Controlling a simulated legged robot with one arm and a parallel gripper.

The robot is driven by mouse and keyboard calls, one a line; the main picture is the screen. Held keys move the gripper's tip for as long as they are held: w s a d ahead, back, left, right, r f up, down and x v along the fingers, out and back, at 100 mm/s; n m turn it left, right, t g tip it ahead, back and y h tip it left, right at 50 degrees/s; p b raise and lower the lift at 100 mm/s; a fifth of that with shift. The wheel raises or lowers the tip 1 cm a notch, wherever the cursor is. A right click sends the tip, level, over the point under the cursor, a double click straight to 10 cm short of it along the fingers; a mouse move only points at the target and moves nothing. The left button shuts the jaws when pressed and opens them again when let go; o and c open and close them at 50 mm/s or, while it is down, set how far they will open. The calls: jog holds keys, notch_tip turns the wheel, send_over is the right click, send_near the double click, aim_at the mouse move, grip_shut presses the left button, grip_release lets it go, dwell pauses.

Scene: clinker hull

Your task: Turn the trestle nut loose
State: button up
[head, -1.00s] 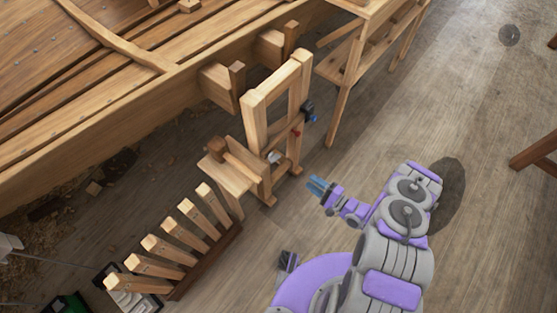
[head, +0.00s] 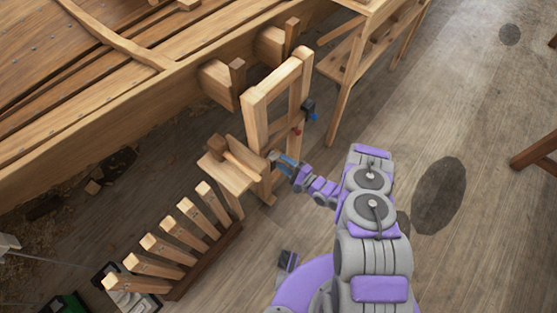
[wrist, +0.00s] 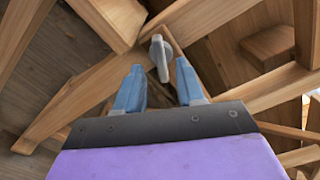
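The trestle (head: 254,122) is a pale wooden frame standing beside the hull. Its nut (wrist: 160,54) is a light grey winged piece on the wood, seen upright in the wrist view. My gripper (wrist: 160,76) has two blue fingers spread apart, one on each side of the nut's lower end. I see gaps between the nut and both fingers; how deep it sits between them I cannot tell. In the head view my gripper (head: 277,160) is at the trestle's lower part, and the fingers largely hide the nut.
The planked hull (head: 120,100) lies to the upper left. A row of slanted wooden slats (head: 165,249) stands below left of the trestle. A dark clamp (head: 308,107) sits on the trestle's right post. A wooden bench (head: 345,70) is behind.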

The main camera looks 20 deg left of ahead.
aim_at(273, 156)
jog(key=x, duration=0.3)
jog(key=shift+w+b, duration=0.1)
jog(key=shift+b, duration=0.25)
grip_shut()
